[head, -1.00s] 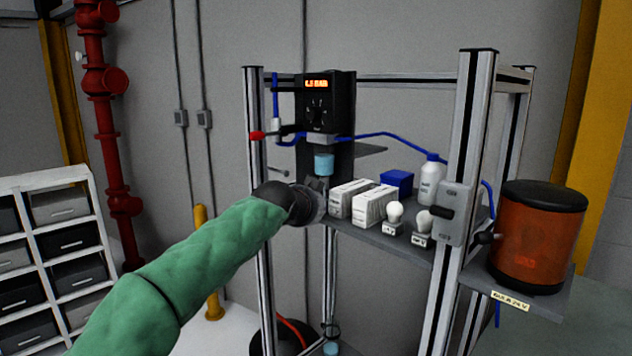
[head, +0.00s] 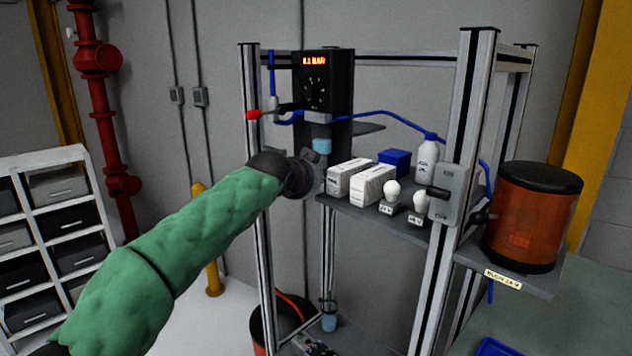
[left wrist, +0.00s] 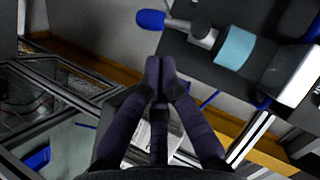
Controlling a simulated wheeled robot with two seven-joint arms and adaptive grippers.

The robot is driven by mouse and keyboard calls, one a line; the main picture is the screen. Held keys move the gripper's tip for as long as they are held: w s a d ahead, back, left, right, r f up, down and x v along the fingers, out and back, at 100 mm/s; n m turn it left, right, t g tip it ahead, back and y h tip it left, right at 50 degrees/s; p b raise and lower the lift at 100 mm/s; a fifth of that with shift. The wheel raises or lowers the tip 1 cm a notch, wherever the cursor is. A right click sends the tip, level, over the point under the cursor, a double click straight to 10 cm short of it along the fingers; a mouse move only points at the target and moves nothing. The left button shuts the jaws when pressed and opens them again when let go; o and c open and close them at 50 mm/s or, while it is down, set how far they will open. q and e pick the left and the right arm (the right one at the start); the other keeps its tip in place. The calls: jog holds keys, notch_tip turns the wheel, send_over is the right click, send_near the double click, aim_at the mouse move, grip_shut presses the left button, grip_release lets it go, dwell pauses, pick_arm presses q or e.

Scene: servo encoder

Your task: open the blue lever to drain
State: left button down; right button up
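The blue lever (left wrist: 151,19) shows at the top of the left wrist view. It sticks out from a grey fitting (left wrist: 203,36) beside a light blue cylinder (left wrist: 235,47). The light blue cylinder (head: 322,145) also shows in the head view, under the black gauge unit (head: 324,85); I cannot make out the lever there. My left gripper (left wrist: 161,62) is shut and empty, its fingertips together just below the lever in the picture, apparently apart from it. In the head view its fingers are mostly hidden behind my wrist. My right gripper is not in view.
A shelf (head: 408,226) holds white boxes (head: 348,178), a blue box (head: 394,160), a white bottle (head: 427,160) and two bulbs, just right of my left wrist. Frame posts (head: 465,150) stand around it. A red-tipped handle (head: 254,115) juts left from the unit.

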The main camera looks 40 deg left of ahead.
pick_arm(q)
jog(key=v, duration=1.1)
dwell(0.3)
